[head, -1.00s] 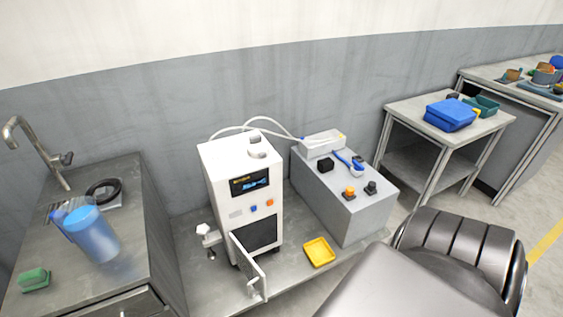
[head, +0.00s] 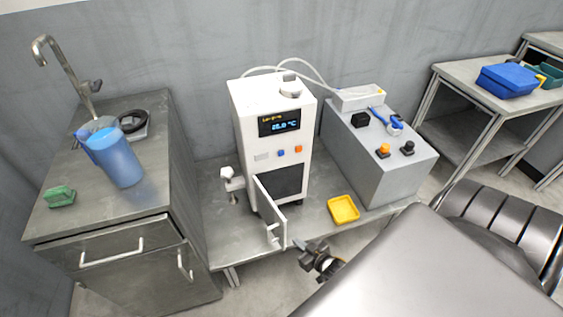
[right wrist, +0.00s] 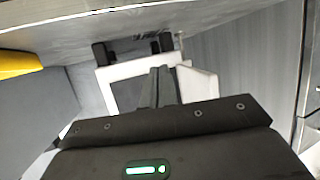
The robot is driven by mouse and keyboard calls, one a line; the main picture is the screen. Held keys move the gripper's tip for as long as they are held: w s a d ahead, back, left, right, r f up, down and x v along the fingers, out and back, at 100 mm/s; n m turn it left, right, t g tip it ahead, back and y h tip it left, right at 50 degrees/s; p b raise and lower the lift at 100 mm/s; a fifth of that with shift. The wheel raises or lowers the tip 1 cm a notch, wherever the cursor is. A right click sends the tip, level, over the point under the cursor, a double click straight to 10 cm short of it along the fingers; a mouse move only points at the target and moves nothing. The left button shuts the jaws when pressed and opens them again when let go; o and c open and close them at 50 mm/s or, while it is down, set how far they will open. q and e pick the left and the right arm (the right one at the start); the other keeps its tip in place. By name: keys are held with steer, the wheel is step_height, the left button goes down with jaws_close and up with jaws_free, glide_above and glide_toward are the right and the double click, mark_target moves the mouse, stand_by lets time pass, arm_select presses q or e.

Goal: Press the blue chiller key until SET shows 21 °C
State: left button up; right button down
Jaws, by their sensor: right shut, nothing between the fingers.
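The white chiller (head: 270,135) stands on a low metal bench. Its dark display (head: 280,122) shows a blue figure that looks like 26.0 °C; the small yellow line above it is too blurred to read surely. The blue key (head: 281,154) sits below the display, beside an orange key (head: 298,149). My right gripper (head: 308,246) is shut and empty, low in front of the bench, apart from the chiller and well below the keys. In the right wrist view its closed fingers (right wrist: 162,86) overlap the chiller's lower front (right wrist: 125,88). My left gripper is not in view.
The chiller's small lower door (head: 271,212) stands open toward my right gripper. A grey box (head: 385,160) with knobs stands at right, hoses behind. A blue pitcher (head: 122,160) stands on the left counter.

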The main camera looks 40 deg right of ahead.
mark_target(281, 153)
arm_select(q)
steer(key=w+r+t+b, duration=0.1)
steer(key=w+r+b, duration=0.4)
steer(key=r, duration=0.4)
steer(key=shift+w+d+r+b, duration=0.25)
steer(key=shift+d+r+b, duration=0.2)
steer(key=shift+b, duration=0.15)
arm_select(e)
steer(key=w+r+t+y, duration=0.1)
steer(key=w+r+t, duration=0.1)
steer(key=r, duration=0.7)
steer(key=w+d+r+n+t+y, duration=0.1)
steer(key=w+r+t+y, duration=0.1)
steer(key=r+t, duration=0.3)
steer(key=w+d+r+n+t+y, duration=0.1)
steer(key=r+t, duration=0.3)
steer(key=r, duration=0.9)
steer(key=shift+w+d+y, duration=0.2)
steer(key=shift+w+y, duration=0.3)
steer(key=shift+w, duration=0.05)
steer(key=shift+w+f, duration=0.1)
